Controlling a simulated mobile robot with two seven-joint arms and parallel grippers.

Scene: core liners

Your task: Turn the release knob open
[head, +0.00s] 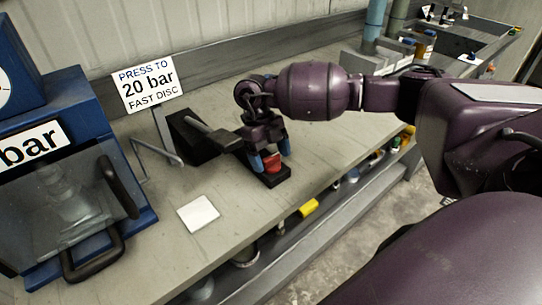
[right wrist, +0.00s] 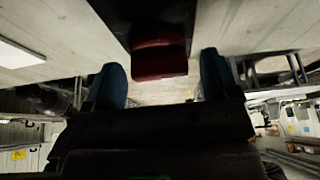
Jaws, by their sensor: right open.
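The red knob (head: 273,165), which looks like the release knob, sits on the narrow black base (head: 273,180) of a hand pump on the bench. My right gripper (head: 271,158) is open, with its blue fingertips on either side of the red knob in the head view. In the right wrist view, the red knob (right wrist: 160,62) shows between the two spread fingers (right wrist: 161,80), with a gap on each side. I cannot tell how far the knob is turned. My left gripper is not in view.
The pump's grey lever (head: 197,123) lies close behind my right gripper. A sign reading "20 bar" (head: 149,88) stands behind. A blue press (head: 90,110) with a clear guard is at left. A white pad (head: 198,213) lies on the bench. The bench's front edge is close.

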